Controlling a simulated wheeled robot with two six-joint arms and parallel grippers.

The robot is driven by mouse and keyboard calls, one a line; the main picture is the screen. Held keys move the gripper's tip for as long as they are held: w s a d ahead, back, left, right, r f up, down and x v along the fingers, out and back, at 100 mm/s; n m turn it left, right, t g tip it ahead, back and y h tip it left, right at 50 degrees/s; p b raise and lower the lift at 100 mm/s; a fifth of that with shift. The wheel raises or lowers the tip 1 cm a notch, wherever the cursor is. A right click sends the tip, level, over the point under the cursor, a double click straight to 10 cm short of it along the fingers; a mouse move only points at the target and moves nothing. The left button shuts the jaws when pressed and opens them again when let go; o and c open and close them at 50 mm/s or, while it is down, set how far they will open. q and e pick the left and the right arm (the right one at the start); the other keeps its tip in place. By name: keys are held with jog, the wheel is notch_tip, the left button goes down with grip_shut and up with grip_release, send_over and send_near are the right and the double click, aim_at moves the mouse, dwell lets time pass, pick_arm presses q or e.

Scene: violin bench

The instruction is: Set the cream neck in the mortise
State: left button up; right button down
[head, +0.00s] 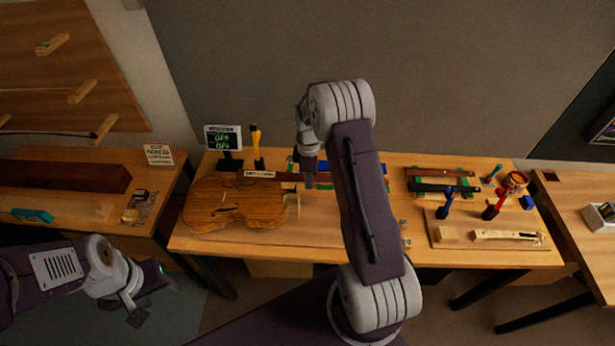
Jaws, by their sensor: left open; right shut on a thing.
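The violin body (235,205) lies flat on the bench at the left. A small pale piece (293,206) shows at its right end; I cannot tell whether it is the mortise block. A long cream piece shaped like a neck (505,235) lies on a board at the right of the bench. My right gripper (308,183) is low over the bench, just right of the violin body. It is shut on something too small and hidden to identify. My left gripper (134,301) is open and empty, in front of the bench at lower left.
A small screen (223,138) and a yellow-topped tool (256,145) stand behind the violin. Dark bars (445,188), blue and red handled tools and a jar (515,181) crowd the right. My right arm hides the bench middle. The front strip by the violin (280,246) is clear.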

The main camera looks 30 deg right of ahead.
pick_arm(q)
jog(key=f+b, duration=0.2)
jog(key=w+f+b, duration=0.1)
jog(key=shift+w+f+b, duration=0.1)
jog(key=shift+f+b, duration=0.25)
pick_arm(e)
jog(key=f, duration=0.4)
jog(key=w+f, duration=0.1)
jog(key=shift+f, duration=0.4)
pick_arm(q)
jog(key=shift+w, duration=0.1)
pick_arm(e)
jog(key=shift+d, duration=0.1)
jog(key=shift+f, duration=0.15)
pick_arm(q)
jog(key=shift+f+b, duration=1.15)
pick_arm(e)
jog(key=shift+w+f, duration=0.1)
jog(key=shift+f, duration=1.6)
pick_arm(q)
jog(key=shift+f, duration=0.15)
pick_arm(e)
jog(key=shift+f, duration=0.2)
pick_arm(q)
jog(key=shift+f+b, duration=0.75)
jog(key=shift+b, duration=0.1)
pick_arm(e)
jog(key=shift+f, duration=1.1)
